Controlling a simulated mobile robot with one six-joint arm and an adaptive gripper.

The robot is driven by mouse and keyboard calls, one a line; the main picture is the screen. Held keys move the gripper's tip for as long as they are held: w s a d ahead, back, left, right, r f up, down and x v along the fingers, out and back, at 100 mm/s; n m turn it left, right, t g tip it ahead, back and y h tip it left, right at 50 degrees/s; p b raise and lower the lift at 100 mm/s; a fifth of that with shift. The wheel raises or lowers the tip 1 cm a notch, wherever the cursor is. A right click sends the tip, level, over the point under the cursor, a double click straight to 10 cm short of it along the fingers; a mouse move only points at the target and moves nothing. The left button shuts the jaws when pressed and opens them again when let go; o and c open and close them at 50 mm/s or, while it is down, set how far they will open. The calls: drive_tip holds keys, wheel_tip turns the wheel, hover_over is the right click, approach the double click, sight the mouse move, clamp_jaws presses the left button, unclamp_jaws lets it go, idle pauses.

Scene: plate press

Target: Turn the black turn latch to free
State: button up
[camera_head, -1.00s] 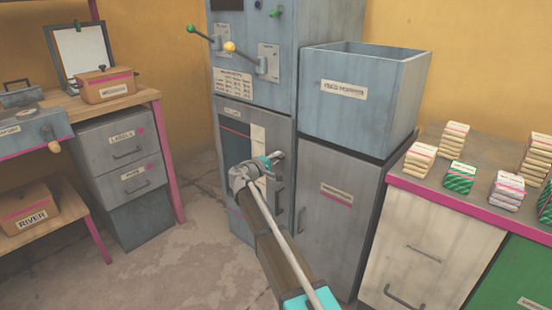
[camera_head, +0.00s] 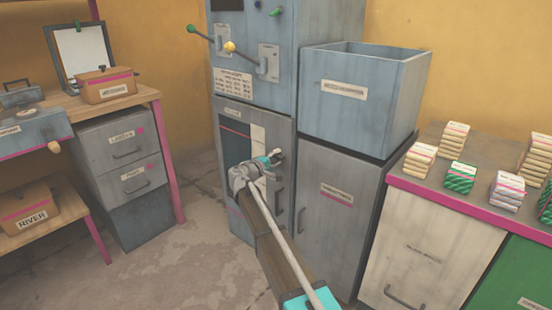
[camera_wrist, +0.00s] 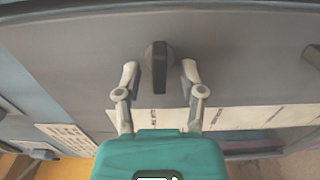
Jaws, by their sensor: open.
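The black turn latch (camera_wrist: 158,66) shows in the wrist view as a dark upright bar on a round base, set on the grey door (camera_wrist: 90,60). My gripper (camera_wrist: 159,75) is open, with one fingertip on each side of the latch.
A white label strip (camera_wrist: 240,118) lies beyond the fingers in the wrist view. In the head view, levers with green and yellow knobs (camera_head: 230,47) stick out above the door. A grey bin (camera_head: 355,115) stands to the right.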

drive_tip(key=v, duration=1.1)
drive_tip(key=shift+s+a, duration=0.3)
idle(1.0)
